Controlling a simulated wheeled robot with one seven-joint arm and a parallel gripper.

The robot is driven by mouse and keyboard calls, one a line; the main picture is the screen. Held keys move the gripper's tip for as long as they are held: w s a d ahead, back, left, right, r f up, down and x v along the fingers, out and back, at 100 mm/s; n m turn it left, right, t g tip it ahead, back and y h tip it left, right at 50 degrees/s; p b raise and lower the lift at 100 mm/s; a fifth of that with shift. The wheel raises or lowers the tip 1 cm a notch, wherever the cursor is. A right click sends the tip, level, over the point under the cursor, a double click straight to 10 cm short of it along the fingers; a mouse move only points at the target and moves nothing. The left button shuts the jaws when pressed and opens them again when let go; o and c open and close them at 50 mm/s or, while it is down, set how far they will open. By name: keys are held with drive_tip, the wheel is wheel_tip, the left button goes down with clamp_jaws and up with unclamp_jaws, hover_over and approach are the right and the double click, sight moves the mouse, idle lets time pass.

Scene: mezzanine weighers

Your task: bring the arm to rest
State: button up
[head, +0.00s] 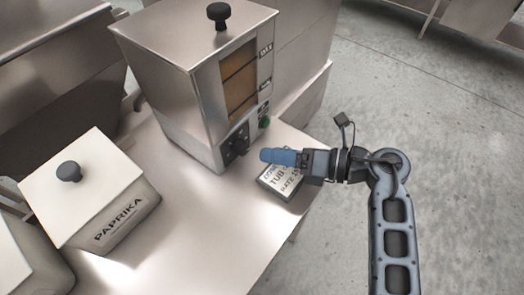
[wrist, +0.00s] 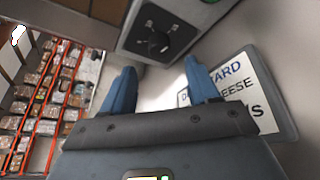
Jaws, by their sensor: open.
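My gripper (head: 279,156) is at the right side of the steel weigher, close to its front face and over the edge of a small lettered sign plate (head: 283,180). In the wrist view its two blue fingers (wrist: 160,82) stand apart with nothing between them. A black dial knob (wrist: 155,38) on the weigher lies beyond the fingertips, and the sign plate (wrist: 270,95) lies to the right, partly behind the right finger. In the head view my arm reaches up from the lower right and bends left at the elbow. Whether the fingers touch anything is unclear.
The steel weigher (head: 170,60) with a black-knobbed lid stands on a steel bench (head: 215,235). A white-lidded bin marked PAPRIKA (head: 120,220) stands at the left. Open grey floor (head: 450,130) lies right of the bench. Shelves of boxes (wrist: 45,100) show in the wrist view.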

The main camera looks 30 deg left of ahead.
drive_tip(key=shift+w+d+r, duration=0.15)
drive_tip(key=shift+d, duration=0.55)
drive_tip(key=shift+s+d+m, duration=0.15)
drive_tip(key=shift+s+m, duration=0.15)
drive_tip(key=shift+s, duration=0.05)
drive_tip(key=s+d+m+t+y, duration=0.1)
drive_tip(key=s+m, duration=0.1)
drive_tip(key=s+d+r+m+t+y, duration=0.1)
drive_tip(key=s+m+t+y, duration=0.1)
drive_tip(key=s+d+m+t+y, duration=0.1)
drive_tip(key=d+m+t+y, duration=0.1)
drive_tip(key=shift+s+r+m, duration=0.25)
drive_tip(key=shift+s+m, duration=0.15)
drive_tip(key=s+d+r+n+t+h, duration=0.3)
drive_tip(key=s+d+n+t+h, duration=0.3)
drive_tip(key=s+d+n+h, duration=0.4)
drive_tip(key=s+d+r+n+t+h, duration=0.3)
drive_tip(key=s+d+n+t+h, duration=0.4)
drive_tip(key=d+n, duration=1.4)
drive_tip(key=s+n+h, duration=0.1)
drive_tip(key=s+h, duration=0.2)
drive_tip(key=s, duration=0.4)
drive_tip(key=shift+s+d+r+n+t, duration=0.15)
drive_tip(key=shift+n+t, duration=0.15)
drive_tip(key=shift+n, duration=0.1)
